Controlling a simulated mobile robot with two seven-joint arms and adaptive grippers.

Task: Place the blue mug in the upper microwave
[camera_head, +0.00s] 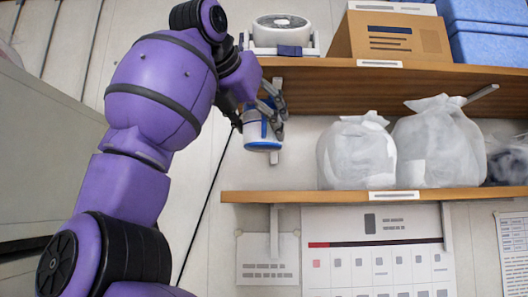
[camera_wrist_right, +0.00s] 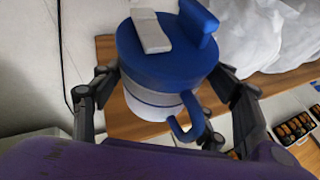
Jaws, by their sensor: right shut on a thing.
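The blue mug (camera_head: 262,132) is white with blue bands in the head view. In the right wrist view the blue mug (camera_wrist_right: 165,62) shows a blue top, a white lower body and a looped blue handle. My right gripper (camera_head: 268,103) is shut on it and holds it in the air at the left end of the shelves. In the right wrist view the fingers of my right gripper (camera_wrist_right: 160,95) are on either side of the mug. No microwave can be made out in either view. My left gripper is not in view.
An upper wooden shelf (camera_head: 350,72) holds a white appliance (camera_head: 283,33), a cardboard box (camera_head: 390,40) and blue boxes (camera_head: 488,35). A lower shelf (camera_head: 300,196) holds white bags (camera_head: 355,155); its left end is clear. Packed trays (camera_wrist_right: 297,128) show at right in the wrist view.

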